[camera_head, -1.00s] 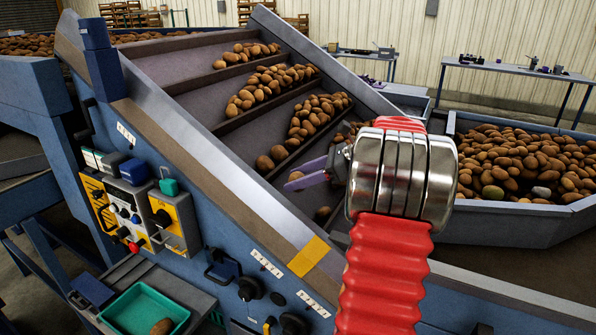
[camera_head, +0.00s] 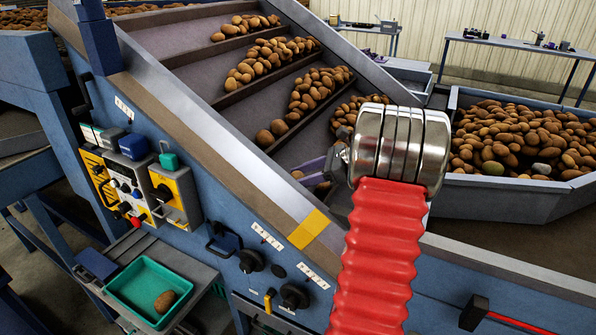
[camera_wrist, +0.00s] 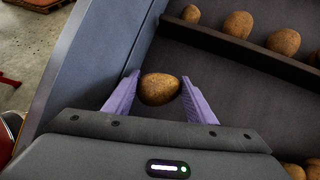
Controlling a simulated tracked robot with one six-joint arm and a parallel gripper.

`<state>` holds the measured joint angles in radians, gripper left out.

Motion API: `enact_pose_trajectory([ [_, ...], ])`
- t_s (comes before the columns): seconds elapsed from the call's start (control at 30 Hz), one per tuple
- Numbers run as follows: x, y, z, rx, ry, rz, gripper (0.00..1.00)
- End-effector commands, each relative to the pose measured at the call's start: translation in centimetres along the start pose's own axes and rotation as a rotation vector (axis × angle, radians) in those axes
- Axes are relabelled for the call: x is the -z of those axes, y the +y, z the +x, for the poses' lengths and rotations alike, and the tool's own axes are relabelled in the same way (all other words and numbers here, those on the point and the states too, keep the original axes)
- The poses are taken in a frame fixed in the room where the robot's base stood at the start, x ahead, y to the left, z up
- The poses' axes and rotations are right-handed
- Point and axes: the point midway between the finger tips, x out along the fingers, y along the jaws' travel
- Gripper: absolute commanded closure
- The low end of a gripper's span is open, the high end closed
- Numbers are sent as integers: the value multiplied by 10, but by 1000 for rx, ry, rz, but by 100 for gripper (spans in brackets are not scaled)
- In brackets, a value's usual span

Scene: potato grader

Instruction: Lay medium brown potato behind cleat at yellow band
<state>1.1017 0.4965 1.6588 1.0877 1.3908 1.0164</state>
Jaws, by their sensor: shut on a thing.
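My gripper (camera_wrist: 159,94) is shut on a brown potato (camera_wrist: 159,89), held between its two purple fingers in the wrist view. In the head view, the fingers (camera_head: 314,172) are over the lower part of the inclined belt, with a bit of the potato (camera_head: 298,174) showing at their tips. The yellow band (camera_head: 308,229) is on the conveyor's near side rail, below the gripper in the picture. A cleat (camera_wrist: 240,45) crosses the belt beyond the fingers in the wrist view, with several potatoes behind it. My wrist hides part of the lower belt. I cannot tell whether the held potato touches the belt.
The metal side rail (camera_wrist: 93,65) stands close left of the fingers in the wrist view. A potato-filled bin (camera_head: 500,187) is at the right. A green tray (camera_head: 122,285) with one potato is at lower left, below the control panels. Belt beside the held potato is bare.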

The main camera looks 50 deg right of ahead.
Motion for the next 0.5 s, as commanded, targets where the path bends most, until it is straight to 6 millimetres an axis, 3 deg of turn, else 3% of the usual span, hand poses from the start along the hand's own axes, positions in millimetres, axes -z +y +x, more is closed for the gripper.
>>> enact_pose_trajectory([
  [0.5,25,0,14,0,0,0,73],
])
